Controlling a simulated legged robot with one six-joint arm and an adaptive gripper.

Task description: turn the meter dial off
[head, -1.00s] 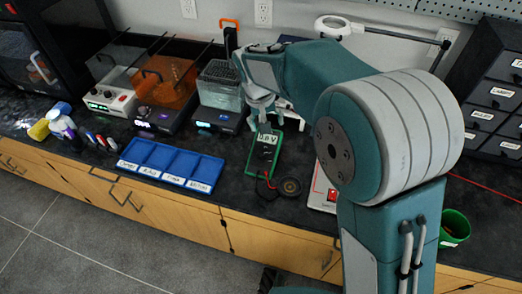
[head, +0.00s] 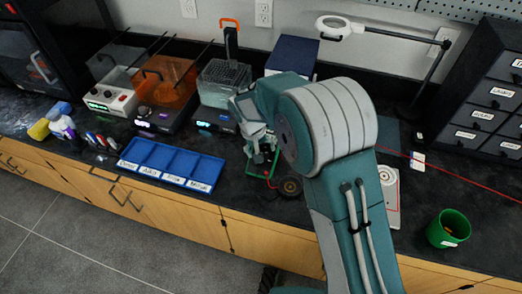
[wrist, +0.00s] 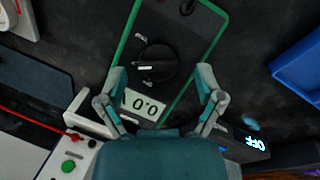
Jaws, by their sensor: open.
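The meter (wrist: 183,32) is dark with a green rim and lies on the black bench. Its round black dial (wrist: 158,57) has a white pointer mark and sits between my fingertips in the wrist view. The meter's screen (wrist: 144,106) looks upside down there and reads about 0.0. My gripper (wrist: 162,76) is open, with one finger on each side of the dial; I cannot tell whether either touches it. In the head view my gripper (head: 262,150) is down over the meter (head: 271,172), and my arm hides most of it.
A blue divided tray (head: 170,163) lies left of the meter. A bath device (head: 217,122) stands behind it. A black coil (head: 290,187) lies in front. A green cup (head: 449,229) and a drawer cabinet (head: 487,95) are at right.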

